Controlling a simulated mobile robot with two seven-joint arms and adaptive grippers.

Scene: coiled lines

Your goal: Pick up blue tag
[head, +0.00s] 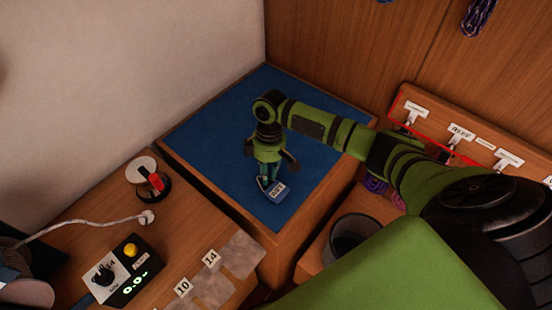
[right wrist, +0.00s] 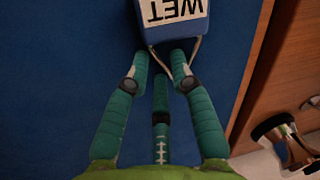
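The blue tag (head: 275,191) is a small block with a white label reading "WET" and a thin pale loop. It is over the front part of the blue mat (head: 215,145). In the right wrist view the tag (right wrist: 178,28) is at the top, label upside down. My right gripper (right wrist: 160,62) has green-teal fingers at the loop, close below the tag; the loop runs by the right finger and between the fingertips. Whether they pinch it is unclear. In the head view the right gripper (head: 269,178) points down at the tag. My left gripper is not in view.
A dark bin (head: 352,236) stands right of the mat's box. A wooden rack (head: 470,135) with labelled white hooks and a red cord is at right. A red-handled switch (head: 154,181) and a control box (head: 118,272) are at left. The mat's left side is clear.

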